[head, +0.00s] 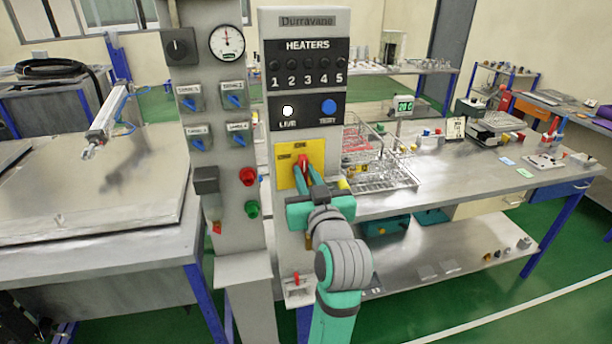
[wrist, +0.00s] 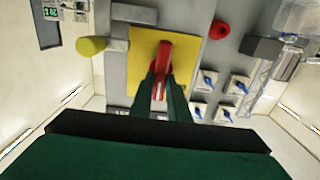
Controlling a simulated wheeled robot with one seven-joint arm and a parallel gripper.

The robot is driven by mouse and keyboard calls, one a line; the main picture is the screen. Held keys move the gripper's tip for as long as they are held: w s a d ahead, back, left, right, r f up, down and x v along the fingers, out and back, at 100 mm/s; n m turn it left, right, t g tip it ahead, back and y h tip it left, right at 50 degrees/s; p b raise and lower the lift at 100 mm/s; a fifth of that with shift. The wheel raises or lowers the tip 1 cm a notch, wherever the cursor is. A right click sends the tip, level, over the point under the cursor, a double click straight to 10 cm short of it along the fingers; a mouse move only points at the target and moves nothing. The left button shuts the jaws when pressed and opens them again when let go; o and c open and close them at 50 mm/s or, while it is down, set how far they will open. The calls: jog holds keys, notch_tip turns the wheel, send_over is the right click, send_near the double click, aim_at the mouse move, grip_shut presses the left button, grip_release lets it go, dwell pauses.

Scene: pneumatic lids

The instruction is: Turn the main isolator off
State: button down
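The main isolator is a red handle (head: 303,162) on a yellow plate (head: 287,153), low on the grey panel marked Durravane. In the head view the handle stands about upright, its lower part hidden by my gripper. My gripper (head: 308,176) reaches up to it from below right. In the wrist view the red handle (wrist: 164,52) lies between the two green fingers of my gripper (wrist: 160,82), one on each side. I see no clear gap, and the fingers look shut on the handle. The yellow plate (wrist: 142,62) shows behind it.
Above are the heater knobs (head: 308,64), a lit white LIVE lamp (head: 288,111) and a blue TEST button (head: 329,106). The left panel has a gauge (head: 227,43), several blue valve handles, and red (head: 248,176) and green (head: 252,208) knobs. A bench with wire racks (head: 385,176) stands right.

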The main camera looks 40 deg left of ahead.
jog(key=shift+n, duration=0.3)
jog(key=n, duration=0.5)
jog(key=f+n, duration=0.1)
jog(key=n, duration=0.5)
jog(key=s+a+n, duration=0.1)
jog(key=n, duration=0.5)
jog(key=shift+f, duration=0.2)
jog(key=shift+n, duration=0.4)
dwell(0.3)
jog(key=c, duration=1.7)
grip_release()
jog(key=shift+s, duration=0.1)
jog(key=shift+d, duration=0.15)
